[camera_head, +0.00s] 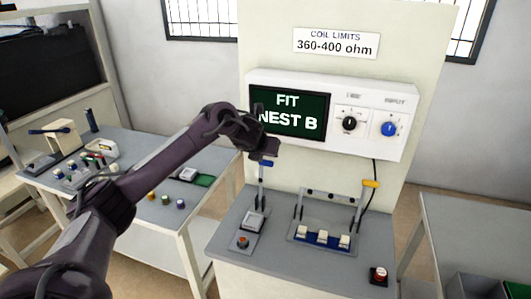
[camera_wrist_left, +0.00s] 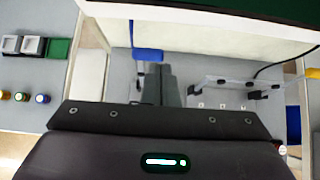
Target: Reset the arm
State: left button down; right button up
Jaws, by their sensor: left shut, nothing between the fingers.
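My left arm reaches in from the left in the head view, and its gripper (camera_head: 262,146) hangs in front of the control box, just above the blue-handled lever (camera_head: 266,163). In the left wrist view the fingers (camera_wrist_left: 160,72) are together and empty, beside the blue handle (camera_wrist_left: 148,54). I cannot tell whether they touch it. My right gripper is not in view.
The bench holds a fixture with white pieces on a blue strip (camera_head: 322,239), a yellow-handled lever (camera_head: 370,184) and a red button (camera_head: 379,275). A side table (camera_head: 150,238) at left carries small coloured parts. A grey table (camera_head: 480,235) stands right.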

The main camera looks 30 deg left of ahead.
pick_arm(q)
jog(key=s+d+f+n+h, duration=0.1)
jog(key=s+d+f+n, duration=0.25)
jog(key=d, duration=0.45)
jog(key=s+d+f+n+h, duration=0.1)
jog(key=s+d+f+n, duration=0.3)
jog(key=d, duration=0.3)
jog(key=s+d+f+n+h, duration=0.1)
jog(key=s+d+f+n, duration=0.2)
jog(key=d+f, duration=0.35)
jog(key=s+a+f+n+g, duration=0.15)
jog(key=s+n+g, duration=0.35)
jog(key=s+n, duration=1.85)
jog(key=s+f+m+g, duration=0.1)
jog(key=s+f+m, duration=0.1)
jog(key=f, duration=1.2)
jog(key=s+f+m+g, duration=0.1)
jog(key=s+f, duration=0.1)
jog(key=f, duration=1.2)
jog(key=s+a+f, duration=0.3)
jog(key=s+f, duration=1.7)
jog(key=shift+f+g+y, duration=0.2)
jog(key=shift+g+y, duration=0.2)
